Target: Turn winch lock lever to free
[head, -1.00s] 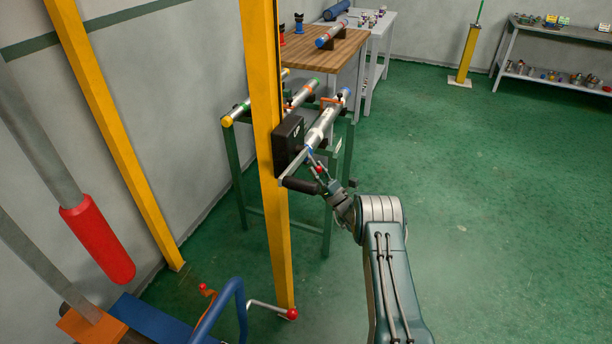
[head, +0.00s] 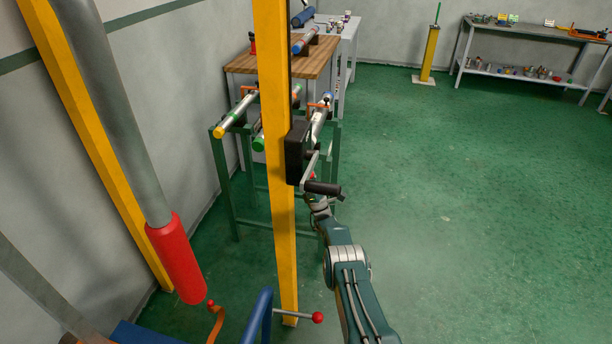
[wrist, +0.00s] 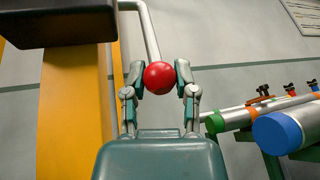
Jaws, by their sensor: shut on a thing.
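The winch is a black box (head: 296,152) on a yellow post (head: 275,90), with a grey crank arm and a black crank handle (head: 323,188) on its right side. In the wrist view, the lock lever is a bent pale rod (wrist: 150,32) ending in a red ball knob (wrist: 159,77). My gripper (wrist: 159,82) is shut on this knob, one finger on each side. In the head view, my gripper (head: 318,203) is just below the crank handle, which partly hides the fingers and the knob.
A green pipe stand (head: 224,180) with several pipes stands behind the post. A red padded cylinder (head: 176,258) is at left. The green floor at right is clear.

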